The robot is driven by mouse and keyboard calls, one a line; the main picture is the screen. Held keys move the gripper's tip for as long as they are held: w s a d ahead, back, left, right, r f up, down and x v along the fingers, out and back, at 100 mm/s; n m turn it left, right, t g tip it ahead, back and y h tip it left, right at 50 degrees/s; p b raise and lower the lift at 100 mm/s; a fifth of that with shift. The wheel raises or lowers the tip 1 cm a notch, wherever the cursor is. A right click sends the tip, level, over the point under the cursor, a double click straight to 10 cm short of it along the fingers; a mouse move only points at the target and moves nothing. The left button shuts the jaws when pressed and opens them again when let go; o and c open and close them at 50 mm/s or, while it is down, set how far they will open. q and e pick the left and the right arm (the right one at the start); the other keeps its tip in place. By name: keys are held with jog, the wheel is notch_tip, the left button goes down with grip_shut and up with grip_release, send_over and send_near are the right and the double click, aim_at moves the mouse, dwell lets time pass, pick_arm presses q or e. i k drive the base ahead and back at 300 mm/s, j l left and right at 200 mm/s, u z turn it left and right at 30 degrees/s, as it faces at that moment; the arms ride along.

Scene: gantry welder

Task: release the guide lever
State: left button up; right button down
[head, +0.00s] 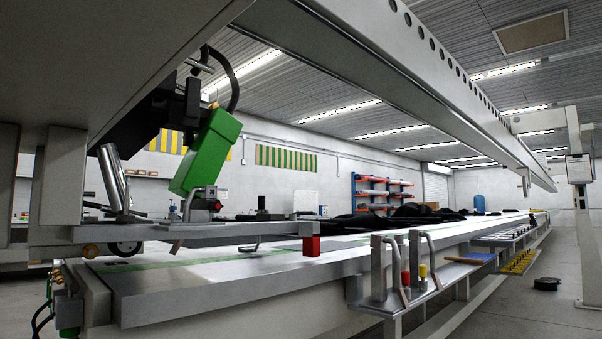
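None of the parts in view is clearly marked as the guide lever, so I cannot tell which it is. A bent metal lever (188,204) stands on the carriage plate (215,231), below a tilted green box (206,152). A thin bent rod (250,246) hangs under the same plate, and a red block (310,246) sits at its right end. Two upright bent metal handles (430,252) stand on the bed's near side, beside a red-topped and a yellow-topped part. Neither of my grippers shows in the head view.
The long machine bed (220,290) runs from the front left into the distance. A gantry beam (440,80) crosses overhead. Dark covered items (400,218) lie along the bed's far side. The floor (520,310) at right is mostly clear, except for a small black round object (546,284).

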aim_at(302, 214)
jog(key=i+l+u, duration=0.1)
jog(key=u, duration=0.3)
jog(key=l+u, duration=0.2)
jog(key=u, duration=0.15)
jog(key=i+l+u, duration=0.1)
jog(key=u, duration=0.3)
jog(key=l+u, duration=0.5)
jog(key=l, duration=0.5)
jog(key=k+l+u, duration=0.15)
jog(key=l, duration=0.5)
jog(key=l+u, duration=0.15)
jog(key=l, duration=0.55)
